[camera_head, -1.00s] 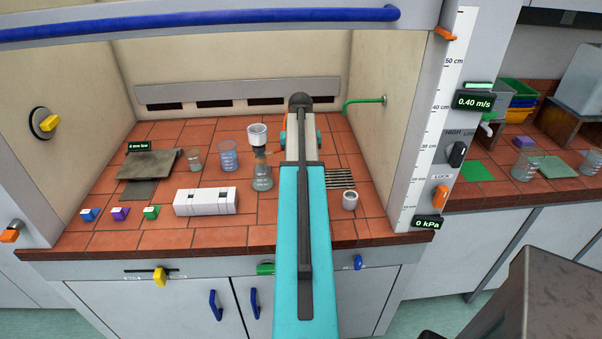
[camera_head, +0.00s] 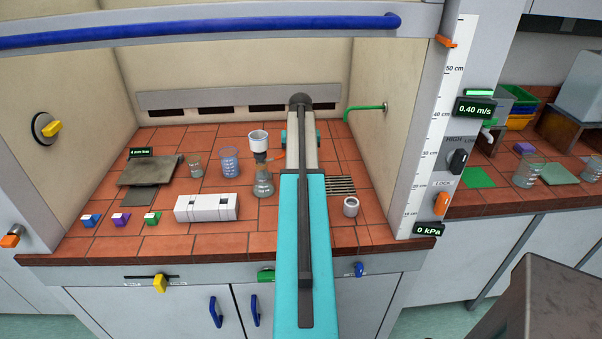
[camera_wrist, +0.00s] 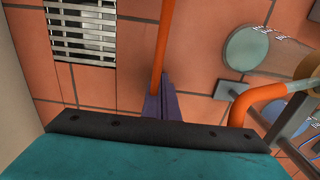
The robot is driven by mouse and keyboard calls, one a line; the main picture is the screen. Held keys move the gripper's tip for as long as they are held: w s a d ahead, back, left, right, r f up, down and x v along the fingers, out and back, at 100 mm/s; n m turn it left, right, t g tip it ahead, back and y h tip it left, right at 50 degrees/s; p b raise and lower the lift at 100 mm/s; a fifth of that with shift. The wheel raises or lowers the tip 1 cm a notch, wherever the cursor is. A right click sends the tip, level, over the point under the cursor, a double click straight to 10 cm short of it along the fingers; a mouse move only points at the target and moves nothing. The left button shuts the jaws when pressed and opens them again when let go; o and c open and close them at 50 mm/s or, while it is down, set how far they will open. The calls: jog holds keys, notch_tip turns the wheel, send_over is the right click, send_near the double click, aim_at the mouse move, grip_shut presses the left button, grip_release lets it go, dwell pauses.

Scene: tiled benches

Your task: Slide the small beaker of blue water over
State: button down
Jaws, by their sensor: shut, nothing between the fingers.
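In the head view two glass beakers stand side by side on the tiled bench. The bigger one (camera_head: 230,162) holds blue-tinted liquid. The smaller one (camera_head: 196,166), to its left, looks greyish, and I cannot make out its contents. In the wrist view a round, grey-green beaker-like vessel (camera_wrist: 246,47) with white marks beside it is at the upper right; I cannot tell which beaker it is. My gripper (camera_wrist: 160,103) shows purple fingers shut with nothing between them, apart from that vessel. In the head view my arm hides the gripper.
A funnel (camera_head: 259,142) sits on a flask (camera_head: 263,185) just left of my arm. An orange tube (camera_wrist: 262,94) is close to the fingers. A white block (camera_head: 207,208), a small pot (camera_head: 351,206) and a metal grate (camera_wrist: 82,35) are nearby. The front tiles are mostly clear.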

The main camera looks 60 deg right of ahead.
jog(key=shift+w+d, duration=0.6)
jog(key=shift+d, duration=0.2)
jog(key=shift+w+d, duration=0.55)
jog(key=shift+d, duration=0.2)
jog(key=shift+s+a, duration=0.1)
jog(key=shift+a, duration=0.1)
jog(key=shift+s+a+p, duration=0.2)
jog(key=shift+s+a, duration=0.35)
jog(key=shift+a, duration=0.25)
jog(key=shift+s+a+p, duration=0.15)
jog(key=shift+s+a, duration=0.35)
jog(key=shift+a, duration=0.25)
jog(key=shift+s+r, duration=0.1)
jog(key=shift+r, duration=0.1)
notch_tip(320, 180, up, 10)
jog(key=b, duration=0.2)
jog(key=shift+f+b, duration=0.2)
jog(key=shift+b, duration=0.2)
